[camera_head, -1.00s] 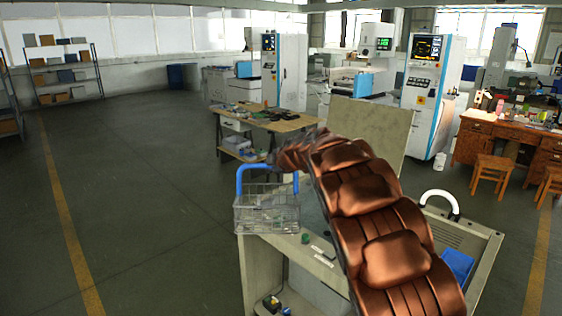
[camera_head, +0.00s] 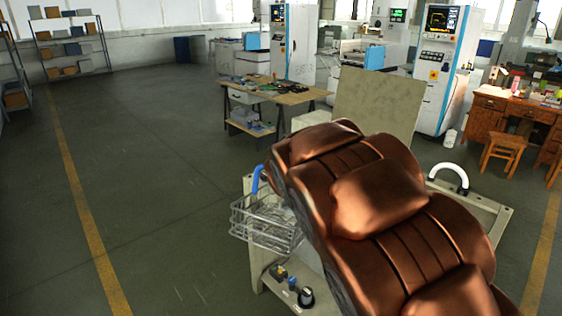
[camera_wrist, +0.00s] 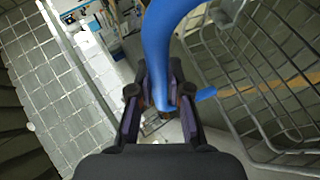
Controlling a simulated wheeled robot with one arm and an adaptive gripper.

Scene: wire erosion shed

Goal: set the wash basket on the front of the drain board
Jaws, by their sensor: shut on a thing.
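The wash basket (camera_head: 263,232) is a wire basket with a blue handle (camera_head: 257,181). In the head view it hangs tilted at the left end of a pale cart (camera_head: 492,212), partly behind my brown arm. In the wrist view my gripper (camera_wrist: 161,98) is shut on the blue handle (camera_wrist: 165,50), and the basket's wire mesh (camera_wrist: 262,75) fills the right side. My gripper is hidden behind my arm in the head view. A pale gridded surface (camera_wrist: 48,95) shows at the left of the wrist view; I cannot tell whether it is the drain board. My arm covers most of the cart top.
A white curved handle (camera_head: 448,174) stands at the cart's right side. An upright pale panel (camera_head: 378,108) rises behind the cart. Small items, one a dark knob (camera_head: 306,296), sit on the lower shelf. A work table (camera_head: 275,94) stands farther back. The floor on the left is clear.

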